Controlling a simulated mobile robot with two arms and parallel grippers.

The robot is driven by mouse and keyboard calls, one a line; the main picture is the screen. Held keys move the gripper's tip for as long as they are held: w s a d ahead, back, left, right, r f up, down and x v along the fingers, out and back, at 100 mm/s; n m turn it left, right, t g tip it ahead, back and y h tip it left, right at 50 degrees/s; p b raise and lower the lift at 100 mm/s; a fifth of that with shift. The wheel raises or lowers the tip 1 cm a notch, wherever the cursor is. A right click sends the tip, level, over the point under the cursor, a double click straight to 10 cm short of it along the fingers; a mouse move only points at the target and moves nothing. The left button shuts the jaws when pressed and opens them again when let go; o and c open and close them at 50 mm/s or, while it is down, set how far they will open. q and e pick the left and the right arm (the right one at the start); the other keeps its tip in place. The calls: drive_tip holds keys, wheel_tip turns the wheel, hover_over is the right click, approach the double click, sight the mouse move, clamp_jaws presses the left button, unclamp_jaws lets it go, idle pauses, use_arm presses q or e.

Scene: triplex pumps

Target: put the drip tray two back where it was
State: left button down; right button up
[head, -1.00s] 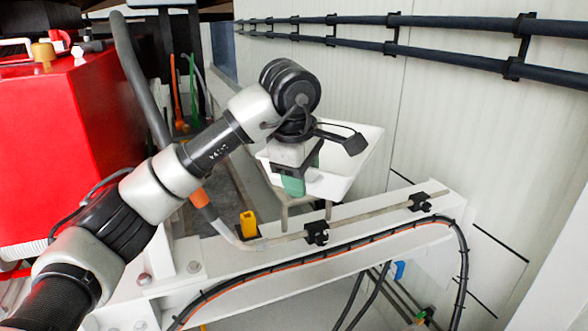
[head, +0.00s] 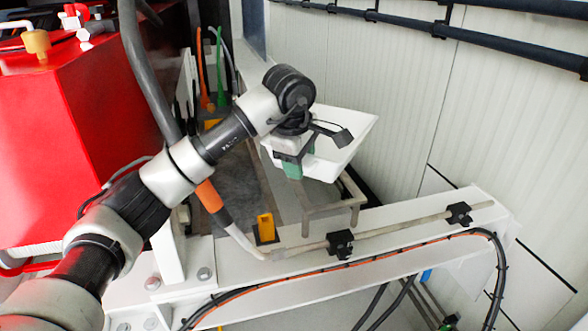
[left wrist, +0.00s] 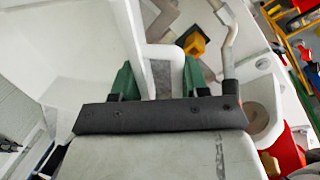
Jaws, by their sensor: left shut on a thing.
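The drip tray (head: 345,150) is a white open tray with sloping walls. In the head view it hangs at the far end of my left arm, in front of the ribbed wall. My left gripper (head: 292,170) with green fingertips is shut on its near left edge. In the left wrist view the tray's white wall (left wrist: 85,55) fills the upper left, and the green fingertips (left wrist: 160,82) sit at its rim. The gripper hides part of the tray. My right gripper is not in view.
A grey metal bracket (head: 332,209) stands just below and in front of the tray; contact is unclear. A white beam (head: 400,235) with clamped pipe and cable crosses in front.

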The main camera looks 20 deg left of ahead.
use_arm(q)
drive_tip(key=f, duration=0.1)
drive_tip(key=a+f+p, duration=0.1)
drive_tip(key=f, duration=0.1)
drive_tip(key=f+p, duration=0.1)
drive_tip(key=f, duration=0.1)
drive_tip(key=shift+w+a, duration=0.3)
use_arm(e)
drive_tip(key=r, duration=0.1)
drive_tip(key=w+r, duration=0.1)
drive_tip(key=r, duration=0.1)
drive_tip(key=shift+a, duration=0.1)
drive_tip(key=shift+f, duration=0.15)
use_arm(q)
drive_tip(key=c, duration=0.6)
unclamp_jaws()
drive_tip(key=shift+f, duration=0.1)
drive_tip(key=shift+o, duration=0.2)
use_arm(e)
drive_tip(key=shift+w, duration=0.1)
use_arm(q)
drive_tip(key=b+v, duration=0.3)
drive_tip(key=v, duration=0.9)
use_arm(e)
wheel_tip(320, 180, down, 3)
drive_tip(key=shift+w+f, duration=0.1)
